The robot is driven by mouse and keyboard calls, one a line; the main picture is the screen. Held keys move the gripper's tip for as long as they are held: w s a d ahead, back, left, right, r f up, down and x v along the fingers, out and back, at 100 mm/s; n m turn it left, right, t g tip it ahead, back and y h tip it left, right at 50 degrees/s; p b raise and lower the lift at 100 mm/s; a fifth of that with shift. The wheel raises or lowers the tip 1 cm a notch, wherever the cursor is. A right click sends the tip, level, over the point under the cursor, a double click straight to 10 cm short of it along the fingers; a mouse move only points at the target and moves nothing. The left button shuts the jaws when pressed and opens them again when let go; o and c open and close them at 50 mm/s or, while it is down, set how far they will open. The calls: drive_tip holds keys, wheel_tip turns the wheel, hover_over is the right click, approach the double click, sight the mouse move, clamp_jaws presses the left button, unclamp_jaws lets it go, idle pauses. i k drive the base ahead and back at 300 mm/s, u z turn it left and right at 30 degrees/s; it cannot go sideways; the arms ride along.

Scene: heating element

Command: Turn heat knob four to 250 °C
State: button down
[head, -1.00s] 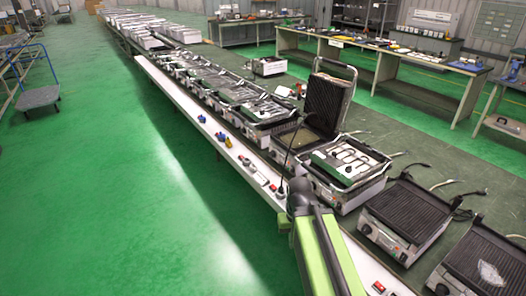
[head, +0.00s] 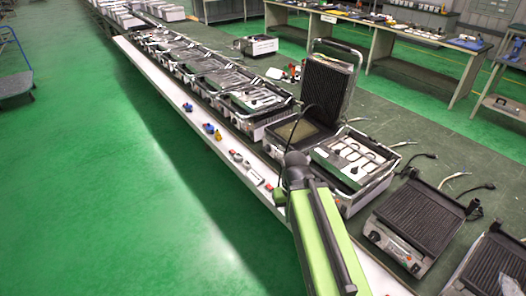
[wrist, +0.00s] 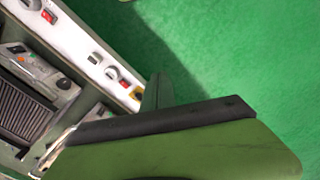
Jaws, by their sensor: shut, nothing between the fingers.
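The heat knobs are small. In the wrist view, one pale round knob (wrist: 112,73) sits on the white strip (wrist: 85,45) beside a red switch (wrist: 123,84). Another round knob (wrist: 33,3) is at the top left edge beside a second red switch (wrist: 48,17). I cannot tell which is knob four, and no temperature marks are readable. My gripper (wrist: 157,92) is shut and empty, its grey tip close to the strip's edge in the picture; contact cannot be told.
A long bench carries several contact grills; an open one (head: 329,85) has its ribbed lid raised, and a flat ribbed griddle (head: 412,215) lies at right. Blue plugs (head: 210,128) sit on the white ledge (head: 160,78). Green floor (head: 100,200) is clear at left.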

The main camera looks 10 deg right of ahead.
sight(267, 149)
drive_tip(key=u, duration=0.9)
drive_tip(key=i, duration=1.4)
drive_tip(key=u, duration=0.7)
drive_tip(key=i, duration=0.7)
drive_tip(key=z, duration=0.1)
